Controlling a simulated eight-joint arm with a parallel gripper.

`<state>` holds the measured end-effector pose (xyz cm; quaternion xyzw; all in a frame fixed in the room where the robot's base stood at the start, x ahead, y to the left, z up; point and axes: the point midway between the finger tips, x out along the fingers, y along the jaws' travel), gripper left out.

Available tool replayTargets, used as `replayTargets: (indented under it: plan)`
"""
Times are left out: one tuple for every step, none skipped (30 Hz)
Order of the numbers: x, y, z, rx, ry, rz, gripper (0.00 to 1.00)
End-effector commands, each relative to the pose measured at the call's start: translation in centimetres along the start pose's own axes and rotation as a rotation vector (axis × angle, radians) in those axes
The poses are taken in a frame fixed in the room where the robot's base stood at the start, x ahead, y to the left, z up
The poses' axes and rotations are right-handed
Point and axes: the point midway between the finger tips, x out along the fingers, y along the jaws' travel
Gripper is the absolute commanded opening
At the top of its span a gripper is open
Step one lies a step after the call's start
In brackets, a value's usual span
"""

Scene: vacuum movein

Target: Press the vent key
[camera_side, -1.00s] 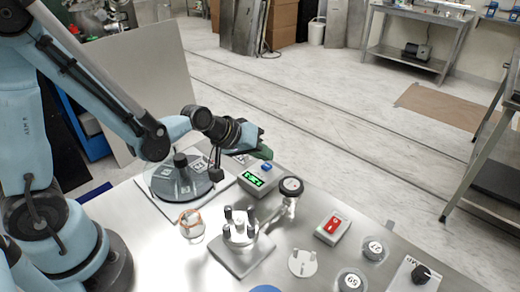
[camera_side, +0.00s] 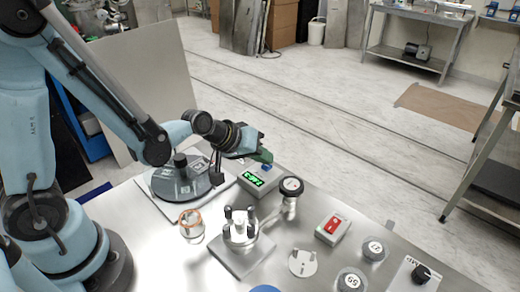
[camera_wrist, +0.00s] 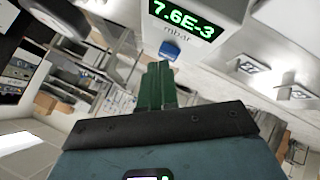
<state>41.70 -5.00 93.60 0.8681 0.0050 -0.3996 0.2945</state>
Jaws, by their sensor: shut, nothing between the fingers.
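My gripper (camera_side: 265,156) has green fingers, shut and empty, just above and behind the key. In the wrist view the fingertips (camera_wrist: 158,66) point at the key, close to it; contact cannot be told.
A round dark-topped chamber (camera_side: 181,180) stands left of the box, under my arm. A round gauge (camera_side: 291,186) on a pipe stands close to its right. A red switch (camera_side: 334,225) and numbered round pieces (camera_side: 374,249) lie further right.

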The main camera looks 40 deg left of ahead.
Motion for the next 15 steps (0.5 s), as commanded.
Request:
replayTargets:
  plan:
    - [0.04,-0.03,0.02,0.0,0.0,0.0,0.0]
    - [0.07,-0.04,0.04,0.0,0.0,0.0,0.0]
    - [0.1,-0.06,0.05,0.0,0.0,0.0,0.0]
    - [0.13,-0.08,0.07,0.0,0.0,0.0,0.0]
    - [0.16,-0.09,0.08,0.0,0.0,0.0,0.0]
    - [0.15,-0.09,0.07,0.0,0.0,0.0,0.0]
    - [0.15,-0.09,0.07,0.0,0.0,0.0,0.0]
    - [0.14,-0.08,0.07,0.0,0.0,0.0,0.0]
    - [0.12,-0.07,0.06,0.0,0.0,0.0,0.0]
    - [0.09,-0.05,0.05,0.0,0.0,0.0,0.0]
    - [0.04,-0.02,0.02,0.0,0.0,0.0,0.0]
    - [-0.05,0.03,-0.03,0.0,0.0,0.0,0.0]
    - [-0.12,0.09,-0.09,0.0,0.0,0.0,0.0]
    - [-0.2,0.15,-0.16,0.0,0.0,0.0,0.0]
    - [-0.32,0.24,-0.24,0.0,0.0,0.0,0.0]
